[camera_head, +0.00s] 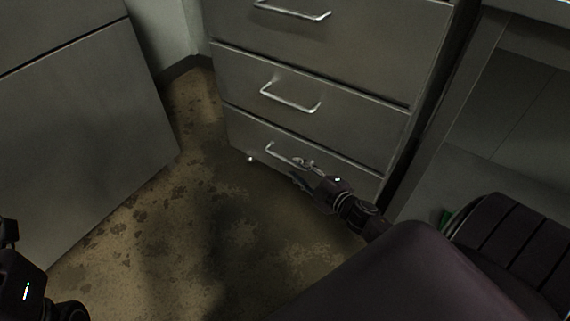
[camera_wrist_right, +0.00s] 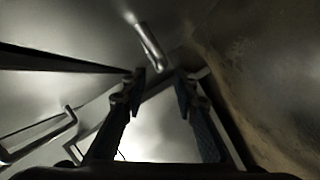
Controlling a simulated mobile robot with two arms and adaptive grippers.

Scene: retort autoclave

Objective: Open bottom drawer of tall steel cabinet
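The tall grey steel cabinet (camera_head: 330,60) stands at the centre back with its drawers shut. The bottom drawer (camera_head: 340,178) sits just above the floor and looks flush. Its bar handle (camera_head: 283,154) is partly covered by my right gripper (camera_head: 303,170), which is low at the drawer front. In the right wrist view the fingers (camera_wrist_right: 160,82) are apart and empty. A bar handle (camera_wrist_right: 149,48), seemingly the bottom one, lies just beyond and between the fingertips; contact cannot be told. My left gripper (camera_head: 15,265) shows only partly at the lower left edge, its fingers unclear.
The middle drawer's handle (camera_head: 290,98) and an upper handle (camera_head: 292,11) are above. A grey cabinet (camera_head: 80,130) stands at the left, and a grey bench frame (camera_head: 510,110) at the right. The stained brown floor (camera_head: 190,230) before the drawers is clear.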

